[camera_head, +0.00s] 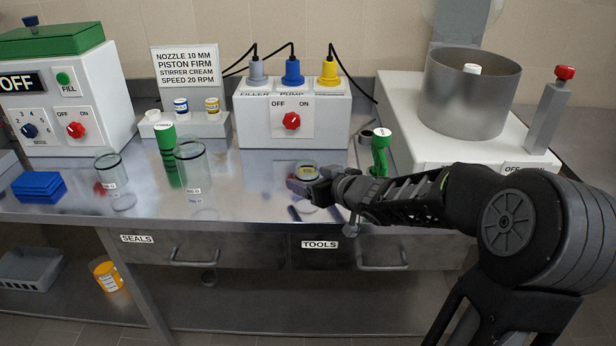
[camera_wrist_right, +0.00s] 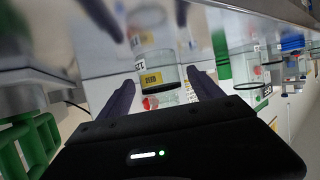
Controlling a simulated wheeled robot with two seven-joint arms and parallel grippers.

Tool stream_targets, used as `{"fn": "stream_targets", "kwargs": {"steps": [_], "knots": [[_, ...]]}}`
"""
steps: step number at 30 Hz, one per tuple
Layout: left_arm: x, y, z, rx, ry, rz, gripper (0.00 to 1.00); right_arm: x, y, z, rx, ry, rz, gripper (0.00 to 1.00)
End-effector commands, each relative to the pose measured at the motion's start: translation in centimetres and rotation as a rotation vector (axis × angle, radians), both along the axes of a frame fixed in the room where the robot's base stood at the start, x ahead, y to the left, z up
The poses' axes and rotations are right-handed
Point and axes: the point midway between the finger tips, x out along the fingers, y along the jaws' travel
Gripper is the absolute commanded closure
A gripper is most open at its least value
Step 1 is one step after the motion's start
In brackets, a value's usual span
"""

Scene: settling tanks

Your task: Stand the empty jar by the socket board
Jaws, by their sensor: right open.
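A small clear glass jar with a yellow label (camera_head: 306,169) stands on the steel bench, in front of the white socket board (camera_head: 258,108) with its grey, blue and yellow plugs. It also shows in the right wrist view (camera_wrist_right: 156,64), see-through with a dark rim, between the two fingers. My right gripper (camera_head: 303,187) is open at this jar, with a finger on either side; I cannot tell whether they touch it. A tall clear jar (camera_head: 193,167) and a smaller clear jar (camera_head: 112,172) stand farther left. My left gripper is out of view.
Blue blocks (camera_head: 39,187) lie at the left. A green object (camera_head: 380,152) stands right of the gripper, beside the white machine with a metal drum (camera_head: 468,100). Bench between tall jar and gripper is clear.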

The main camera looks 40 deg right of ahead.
Motion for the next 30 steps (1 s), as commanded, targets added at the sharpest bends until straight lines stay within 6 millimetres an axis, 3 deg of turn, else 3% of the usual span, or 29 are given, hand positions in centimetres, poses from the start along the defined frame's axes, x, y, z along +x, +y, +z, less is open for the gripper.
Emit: {"fn": "stream_targets", "kwargs": {"steps": [9,15,30], "knots": [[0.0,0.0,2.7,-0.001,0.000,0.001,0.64,-6.1,0.2,3.0,-0.001,-0.002,-0.004,0.25],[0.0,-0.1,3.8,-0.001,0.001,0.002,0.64,-8.8,0.4,3.9,0.000,-0.002,-0.002,0.25],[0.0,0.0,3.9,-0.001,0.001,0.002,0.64,-9.5,0.5,3.8,0.000,0.000,0.000,0.25]]}}
